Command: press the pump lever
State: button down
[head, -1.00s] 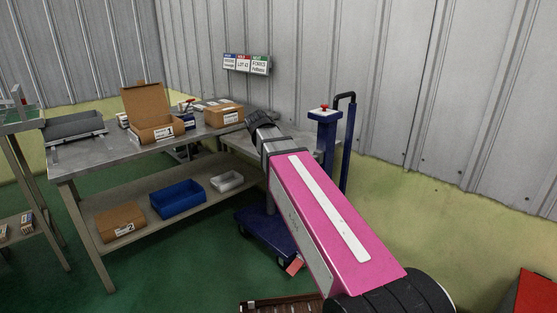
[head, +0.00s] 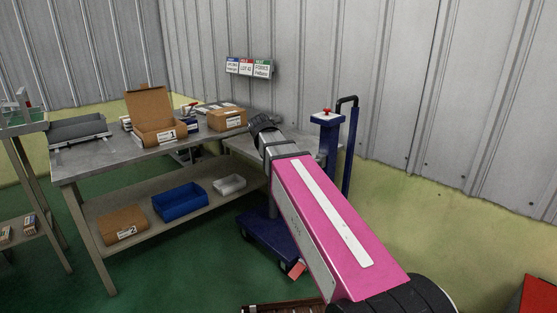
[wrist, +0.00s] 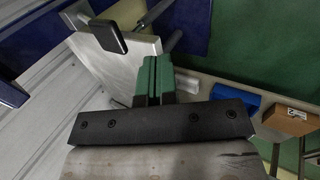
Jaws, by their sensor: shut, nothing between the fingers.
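My gripper (wrist: 153,80) shows in the wrist view with its green fingers together and nothing between them. In the head view my pink arm hides it. A blue lift cart (head: 268,236) stands behind my arm, with a blue column (head: 327,140) and a black handle. A small red-orange pedal-like piece (head: 297,270) sits low at the cart's front; I cannot tell if it is the pump lever. In the wrist view a black pad on a metal bar (wrist: 108,36) lies beyond the fingertips, up and left, apart from them; it may be the lever. The cart's grey top (wrist: 135,62) is behind it.
A grey workbench (head: 105,156) on the left carries an open carton (head: 158,134) and a closed box (head: 227,119). Its lower shelf holds a blue bin (head: 180,202) and another carton (head: 123,226). A corrugated wall (head: 420,70) stands close behind the cart.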

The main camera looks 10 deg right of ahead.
jog(key=w+d+r+g+y, duration=0.3)
jog(key=w+d+r, duration=0.3)
jog(key=r, duration=0.7)
jog(key=shift+d+g+y, duration=0.3)
jog(key=shift+d+y, duration=0.6)
jog(key=shift+d, duration=0.35)
jog(key=shift+w+f, duration=0.1)
notch_tip(320, 180, down, 14)
jog(key=shift+r, duration=0.15)
